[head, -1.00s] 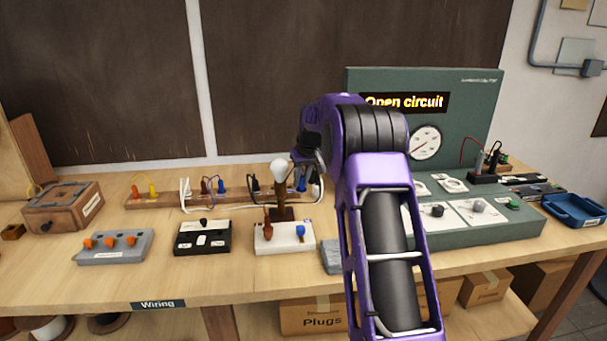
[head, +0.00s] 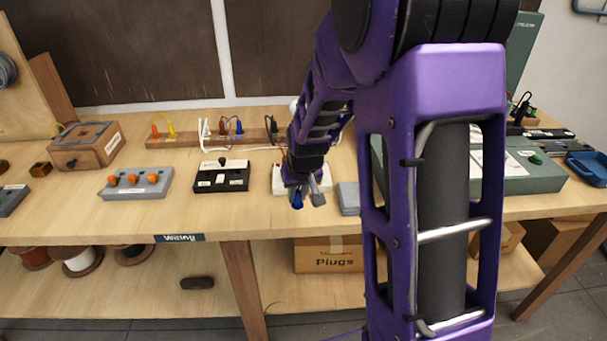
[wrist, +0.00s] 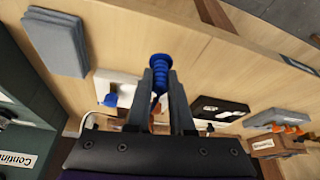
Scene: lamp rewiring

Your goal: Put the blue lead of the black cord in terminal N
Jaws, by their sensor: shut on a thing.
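My gripper (head: 307,190) is shut on a blue lead (head: 297,200), a ribbed blue plug that points out past the fingertips. In the wrist view the blue lead (wrist: 158,64) sits between the two grey fingers. The gripper is in front of a white block (head: 281,184), which it partly hides in the head view. In the wrist view this white block (wrist: 128,82) carries another blue piece (wrist: 107,100). A black plug (head: 272,127) stands in the wooden rack behind. No N marking is legible, and the cord's run is mostly hidden.
A black switch box (head: 222,184) and a grey block with orange levers (head: 137,187) stand left of the gripper. A flat grey pad (head: 348,198) lies to the right. The wooden rack (head: 185,142) holds several coloured plugs. The bench's front strip is clear.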

